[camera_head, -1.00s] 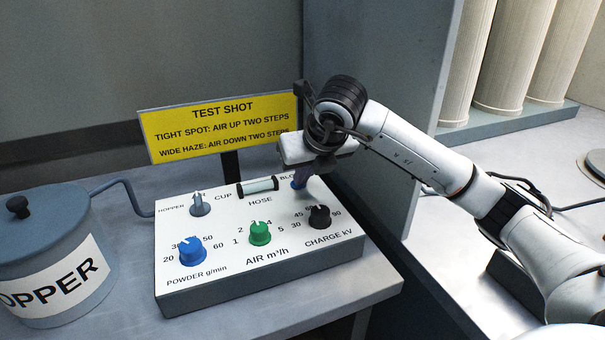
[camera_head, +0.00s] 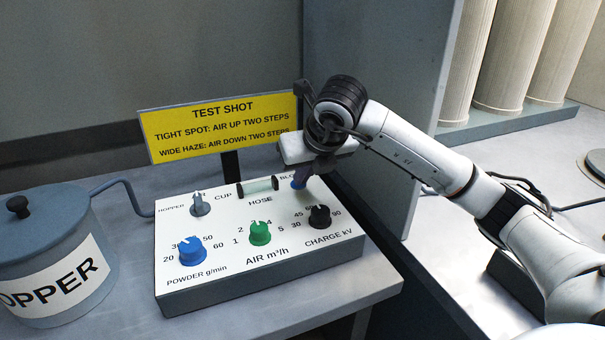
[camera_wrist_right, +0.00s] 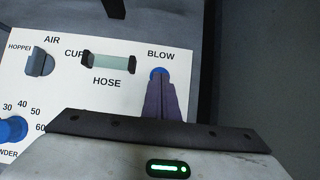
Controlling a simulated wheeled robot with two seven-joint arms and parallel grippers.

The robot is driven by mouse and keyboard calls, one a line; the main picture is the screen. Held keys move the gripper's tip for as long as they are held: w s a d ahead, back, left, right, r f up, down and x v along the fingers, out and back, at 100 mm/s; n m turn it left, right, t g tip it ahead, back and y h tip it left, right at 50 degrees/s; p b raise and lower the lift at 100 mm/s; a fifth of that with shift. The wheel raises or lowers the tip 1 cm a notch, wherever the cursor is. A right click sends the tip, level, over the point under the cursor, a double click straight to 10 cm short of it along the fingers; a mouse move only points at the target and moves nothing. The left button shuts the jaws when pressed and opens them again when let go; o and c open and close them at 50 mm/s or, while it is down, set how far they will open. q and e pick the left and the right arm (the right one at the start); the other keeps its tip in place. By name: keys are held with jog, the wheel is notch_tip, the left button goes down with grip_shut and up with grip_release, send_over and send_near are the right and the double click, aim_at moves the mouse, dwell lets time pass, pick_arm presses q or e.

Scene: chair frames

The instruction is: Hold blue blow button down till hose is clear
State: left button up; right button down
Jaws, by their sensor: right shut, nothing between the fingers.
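The blue blow button (camera_head: 296,185) is at the back right of the white control panel (camera_head: 215,240), under the BLOW label. It also shows in the right wrist view (camera_wrist_right: 159,71). My right gripper (camera_head: 302,176) is shut and empty, pointing down with its dark fingertips at the button, which they partly cover; they appear to touch it. How far the button is pressed cannot be told. The hose window (camera_head: 261,185), a small tube between two black ends, looks pale green and see-through; it also shows in the right wrist view (camera_wrist_right: 110,63). My left gripper is not in view.
The panel also has a grey selector knob (camera_head: 200,204), a blue powder knob (camera_head: 192,251), a green air knob (camera_head: 260,233) and a black charge knob (camera_head: 319,216). A yellow sign (camera_head: 220,128) stands behind. The hopper (camera_head: 50,255) is at left; a grey partition (camera_head: 385,100) is behind my arm.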

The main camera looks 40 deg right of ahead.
jog(key=shift+s+a+f, duration=0.1)
jog(key=shift+s+f, duration=0.05)
jog(key=shift+f, duration=0.15)
jog(key=shift+r+p, duration=1.95)
jog(key=shift+r, duration=1)
jog(key=shift+f, duration=0.1)
